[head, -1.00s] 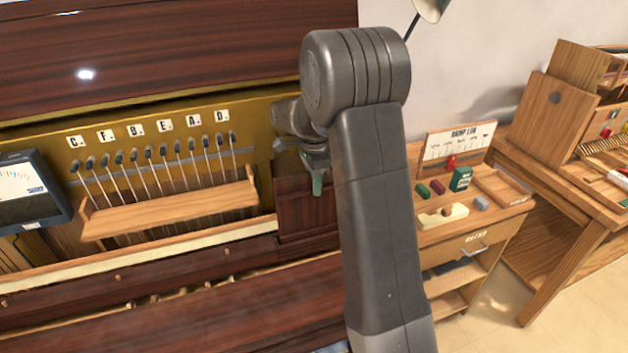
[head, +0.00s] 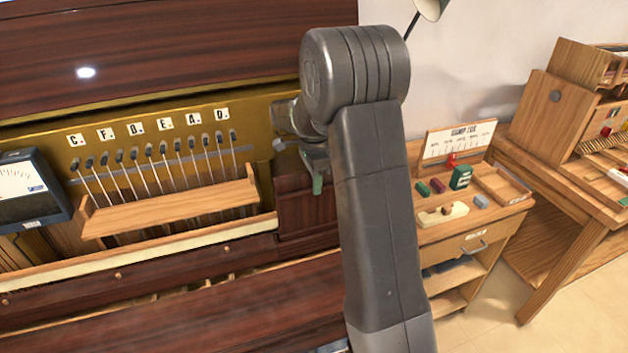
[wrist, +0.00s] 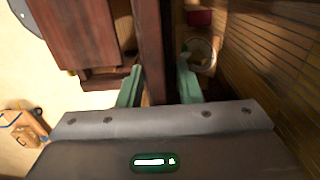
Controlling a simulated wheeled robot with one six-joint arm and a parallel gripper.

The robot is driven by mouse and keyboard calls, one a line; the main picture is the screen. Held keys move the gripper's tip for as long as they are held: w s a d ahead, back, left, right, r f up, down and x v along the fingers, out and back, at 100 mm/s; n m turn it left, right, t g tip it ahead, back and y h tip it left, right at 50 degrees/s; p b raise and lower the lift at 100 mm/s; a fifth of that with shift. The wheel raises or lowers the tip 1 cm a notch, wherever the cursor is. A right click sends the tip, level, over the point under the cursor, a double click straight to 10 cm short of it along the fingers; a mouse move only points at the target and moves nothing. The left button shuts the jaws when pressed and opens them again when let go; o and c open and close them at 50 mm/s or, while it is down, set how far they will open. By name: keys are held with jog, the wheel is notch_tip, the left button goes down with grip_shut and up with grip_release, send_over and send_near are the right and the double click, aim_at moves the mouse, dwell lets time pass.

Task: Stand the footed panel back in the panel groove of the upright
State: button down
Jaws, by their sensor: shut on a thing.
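The footed panel (head: 305,208) is dark red-brown wood. In the head view it stands at the right end of the opened upright (head: 200,300), just right of the hammer shelf, partly behind my arm. My gripper (wrist: 159,88) is shut on it; in the wrist view the panel (wrist: 156,45) runs edge-on between the two green fingers. In the head view only one green fingertip of the gripper (head: 317,184) shows clearly. A pale ledge (head: 150,252) runs along the upright's front below the shelf. I cannot make out the groove or whether the panel's feet touch anything.
A wooden hammer shelf (head: 170,210) and a meter (head: 32,190) are left of the panel. A side cabinet (head: 455,235) with small blocks stands to the right, beside a wooden bench (head: 560,170). Open floor (head: 500,310) shows at the lower right.

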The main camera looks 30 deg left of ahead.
dwell(0.3)
jog(key=c, duration=0.9)
grip_release()
jog(key=shift+r, duration=0.1)
notch_tip(320, 180, up, 14)
jog(key=shift+f, duration=0.15)
notch_tip(320, 180, down, 14)
jog(key=shift+f, duration=0.1)
jog(key=shift+r, duration=0.25)
jog(key=shift+r, duration=0.1)
